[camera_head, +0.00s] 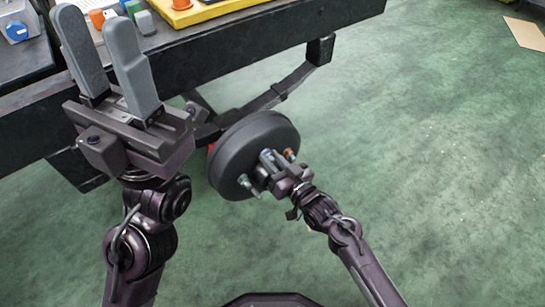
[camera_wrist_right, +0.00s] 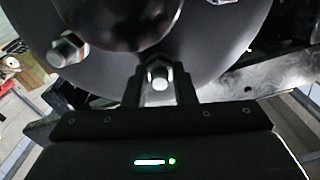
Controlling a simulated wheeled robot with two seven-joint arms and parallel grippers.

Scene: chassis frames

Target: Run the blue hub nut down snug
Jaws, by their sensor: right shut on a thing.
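The dark round hub drum (camera_head: 238,150) hangs at the end of a chassis arm beside the bench; its face also shows in the right wrist view (camera_wrist_right: 220,40). My right gripper (camera_head: 268,158) is at the drum's face, and its fingers are shut around a small nut (camera_wrist_right: 160,74) on the lower part of the face. The nut looks pale there, and I cannot make out a blue colour. A silver nut (camera_wrist_right: 68,50) sits on the face to the left. A copper-coloured nut (camera_head: 290,153) shows right of the gripper. My left gripper (camera_head: 94,20) is raised, open and empty.
The dark bench (camera_head: 215,50) fills the upper left. On it are a yellow tray (camera_head: 205,10), small coloured parts and a grey block with a blue round part (camera_head: 16,30). The green floor (camera_head: 430,150) at right is clear, apart from a tan sheet (camera_head: 525,32).

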